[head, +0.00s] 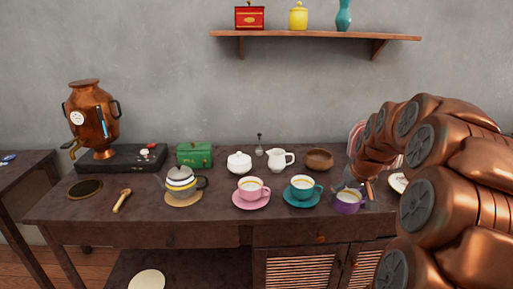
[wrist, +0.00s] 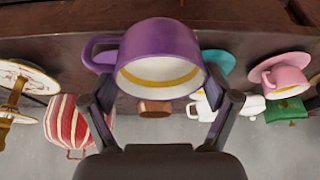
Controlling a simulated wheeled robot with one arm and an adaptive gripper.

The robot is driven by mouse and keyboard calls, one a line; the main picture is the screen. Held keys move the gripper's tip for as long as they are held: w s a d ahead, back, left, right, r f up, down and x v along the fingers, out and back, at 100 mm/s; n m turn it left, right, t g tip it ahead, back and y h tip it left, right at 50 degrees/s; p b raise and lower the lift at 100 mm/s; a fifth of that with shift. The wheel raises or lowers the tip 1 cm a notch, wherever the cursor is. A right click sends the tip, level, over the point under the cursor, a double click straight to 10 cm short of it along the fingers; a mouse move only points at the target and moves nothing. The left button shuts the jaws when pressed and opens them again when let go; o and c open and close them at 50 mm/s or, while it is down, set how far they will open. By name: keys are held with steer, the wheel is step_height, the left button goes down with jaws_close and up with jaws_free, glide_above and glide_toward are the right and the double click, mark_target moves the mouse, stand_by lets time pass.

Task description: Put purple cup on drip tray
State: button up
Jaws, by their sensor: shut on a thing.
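The purple cup (head: 347,207) is at the right end of the row of cups, near the table's front edge. In the wrist view, which is upside down, the purple cup (wrist: 163,45) fills the upper middle, with its handle to the left and a yellow band inside its pale bowl. My gripper (wrist: 160,101) is shut on it, one finger on each side. In the head view my gripper (head: 355,187) is partly hidden by my arm. A dark round tray with a brassy rim (head: 85,189), apparently the drip tray, lies empty at the table's left, below the samovar's tap.
A copper samovar (head: 94,117) stands on a dark base (head: 118,158). Between cup and tray are a teal cup (head: 302,187), a pink cup (head: 250,188), a striped teapot (head: 181,185) and a brass-coloured tool (head: 122,200). A white pot, jug and green box stand behind.

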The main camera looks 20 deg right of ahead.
steer(key=w+a+n, duration=0.1)
steer(key=w+a, duration=0.3)
steer(key=a, duration=0.4)
steer(key=w+a+n, duration=0.1)
steer(key=w+a, duration=0.4)
steer(key=a, duration=0.3)
steer(key=w+a+n+y+p, duration=0.1)
steer(key=w+a+p, duration=0.15)
steer(key=a, duration=1.35)
steer(key=s+r+p, duration=0.2)
steer(key=p, duration=1.2)
steer(key=shift+s+d+r, duration=0.1)
steer(key=shift+s+r, duration=0.15)
steer(key=shift+r, duration=0.05)
steer(key=shift+f, duration=0.1)
